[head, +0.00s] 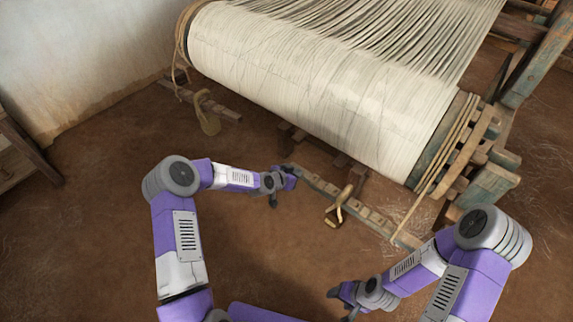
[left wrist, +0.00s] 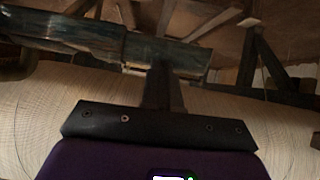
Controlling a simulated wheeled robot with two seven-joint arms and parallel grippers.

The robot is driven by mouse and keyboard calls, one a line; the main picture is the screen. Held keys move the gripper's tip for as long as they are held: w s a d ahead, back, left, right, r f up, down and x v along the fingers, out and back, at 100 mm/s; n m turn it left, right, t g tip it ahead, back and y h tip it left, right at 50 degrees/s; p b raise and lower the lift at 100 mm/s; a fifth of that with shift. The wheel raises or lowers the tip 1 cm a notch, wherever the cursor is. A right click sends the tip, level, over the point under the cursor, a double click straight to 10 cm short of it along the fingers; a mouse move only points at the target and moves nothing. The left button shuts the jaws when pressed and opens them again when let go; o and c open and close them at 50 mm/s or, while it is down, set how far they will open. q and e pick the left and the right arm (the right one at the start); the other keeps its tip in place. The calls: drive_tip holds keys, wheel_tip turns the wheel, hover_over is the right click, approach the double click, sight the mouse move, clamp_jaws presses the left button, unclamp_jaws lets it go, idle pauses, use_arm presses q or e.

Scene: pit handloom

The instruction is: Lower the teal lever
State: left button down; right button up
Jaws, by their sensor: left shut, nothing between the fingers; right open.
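A worn teal-painted wooden bar, seemingly the teal lever (left wrist: 150,48), runs across the upper part of the left wrist view. I cannot pick it out for sure in the head view. My left gripper (head: 292,175) is shut and empty, low in front of the loom's cloth roll. In the left wrist view its dark fingers (left wrist: 161,82) point up at the teal bar and overlap its lower edge. I cannot tell whether they touch it. My right gripper (head: 341,303) is open and empty over the floor at the bottom of the head view.
The large roll of pale threads (head: 310,85) fills the upper middle. Teal-worn frame posts (head: 540,65) stand at the right. The brown floor (head: 90,230) at the left is clear.

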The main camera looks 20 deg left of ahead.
use_arm(q)
drive_tip(key=s+a+r+p, duration=0.4)
drive_tip(key=s+r, duration=0.3)
drive_tip(key=r, duration=0.3)
drive_tip(key=shift+s, duration=0.4)
drive_tip(key=shift+f, duration=0.1)
